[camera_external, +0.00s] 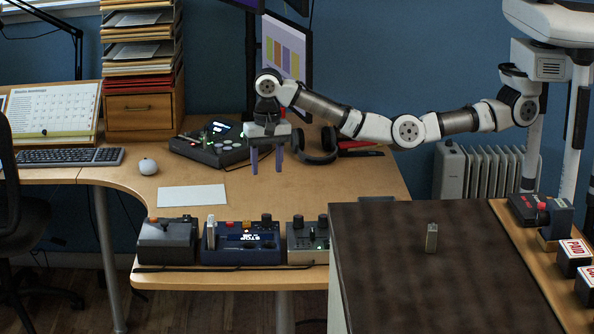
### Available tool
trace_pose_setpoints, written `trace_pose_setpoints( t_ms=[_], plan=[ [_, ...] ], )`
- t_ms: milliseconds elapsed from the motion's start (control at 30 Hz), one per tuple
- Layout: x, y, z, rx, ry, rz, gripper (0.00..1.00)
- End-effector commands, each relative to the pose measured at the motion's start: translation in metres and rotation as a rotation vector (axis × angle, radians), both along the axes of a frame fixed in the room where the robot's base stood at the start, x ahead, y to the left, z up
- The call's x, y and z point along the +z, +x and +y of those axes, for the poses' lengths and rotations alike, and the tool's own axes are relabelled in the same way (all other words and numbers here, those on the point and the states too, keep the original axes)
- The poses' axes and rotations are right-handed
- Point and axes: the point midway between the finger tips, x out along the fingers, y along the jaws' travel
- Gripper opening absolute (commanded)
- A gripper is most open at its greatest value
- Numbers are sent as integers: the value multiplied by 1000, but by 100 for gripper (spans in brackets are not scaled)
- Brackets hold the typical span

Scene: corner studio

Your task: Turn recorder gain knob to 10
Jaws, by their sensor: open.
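My gripper (267,163) hangs fingers-down above the desk with its two purple fingers apart and nothing between them. I cannot tell for sure which device is the recorder. A grey box with dark knobs and a small green light (308,241) stands at the desk's front edge, below and right of my gripper. A dark blue box (241,246) with a lit display and several controls stands to its left. A dark console (209,150) with a small screen and green lights lies behind, left of my gripper. Knob markings and settings are too small to read.
A black control box (166,244) stands at the front left. Headphones (316,150) and a monitor (286,50) are near my gripper. A white sheet (192,196) lies on open desk. A dark-topped table (390,250) stands front right with a small upright block (431,238).

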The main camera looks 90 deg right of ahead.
Motion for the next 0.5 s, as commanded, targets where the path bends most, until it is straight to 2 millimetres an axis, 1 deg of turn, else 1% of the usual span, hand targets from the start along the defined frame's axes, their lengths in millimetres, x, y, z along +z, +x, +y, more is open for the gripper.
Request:
trace_pose_setpoints(
  t_ms=[167,433,500],
  plan=[
    [7,-1,0,0,-1,2,46],
    [7,0,0,3,0,0,47],
    [5,-1,1,26,-2,-9,47]
  ],
)
